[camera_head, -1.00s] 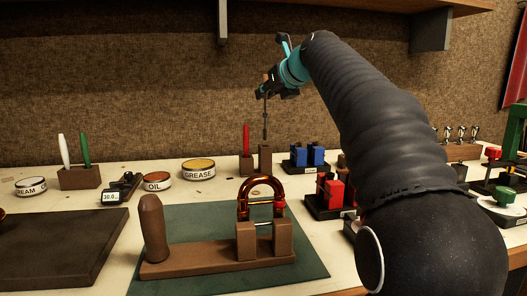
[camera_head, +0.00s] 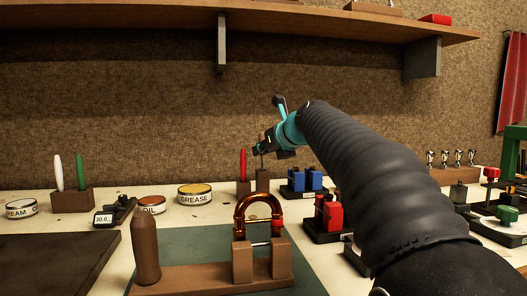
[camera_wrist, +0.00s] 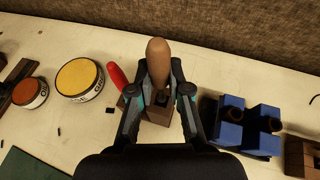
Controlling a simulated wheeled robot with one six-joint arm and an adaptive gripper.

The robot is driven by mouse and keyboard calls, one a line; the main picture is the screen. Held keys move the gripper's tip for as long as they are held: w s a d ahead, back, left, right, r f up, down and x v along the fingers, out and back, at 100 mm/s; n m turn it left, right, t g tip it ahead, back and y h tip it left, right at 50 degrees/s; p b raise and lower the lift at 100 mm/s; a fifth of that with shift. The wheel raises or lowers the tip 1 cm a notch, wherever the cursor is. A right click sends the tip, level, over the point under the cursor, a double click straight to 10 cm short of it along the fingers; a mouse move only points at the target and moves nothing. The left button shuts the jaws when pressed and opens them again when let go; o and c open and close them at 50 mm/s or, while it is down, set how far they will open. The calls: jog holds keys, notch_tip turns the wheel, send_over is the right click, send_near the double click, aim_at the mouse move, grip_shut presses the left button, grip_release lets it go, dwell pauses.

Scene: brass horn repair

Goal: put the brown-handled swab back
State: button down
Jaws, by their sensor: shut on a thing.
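My gripper (camera_head: 262,147) is shut on the brown-handled swab (camera_head: 262,136) above the wooden holder. In the wrist view, the swab's rounded brown handle (camera_wrist: 158,52) stands up between the fingers. Its dark shaft points down at the taller part of the wooden holder (camera_head: 262,181) and shows only briefly below the fingers. The lower end seems to be inside the block; how deep is hidden. The wrist view shows the holder (camera_wrist: 157,115) under the fingers. A red-handled swab (camera_head: 243,163) stands in the holder's left part, close to my gripper's left finger.
The grease tin (camera_head: 195,195) stands left of the holder, and blue blocks (camera_head: 304,180) stand close on its right. Red blocks (camera_head: 328,212) and a vise-like wooden stand (camera_head: 215,279) with a brass bow (camera_head: 259,203) are in front. A shelf (camera_head: 300,27) hangs above.

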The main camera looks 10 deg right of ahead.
jog(key=shift+f, duration=0.15)
jog(key=c, duration=1.1)
grip_release()
jog(key=shift+s+r, duration=0.1)
jog(key=shift+r, duration=0.15)
jog(key=v, duration=1.1)
jog(key=shift+s+d+r, duration=0.1)
jog(key=shift+s, duration=0.3)
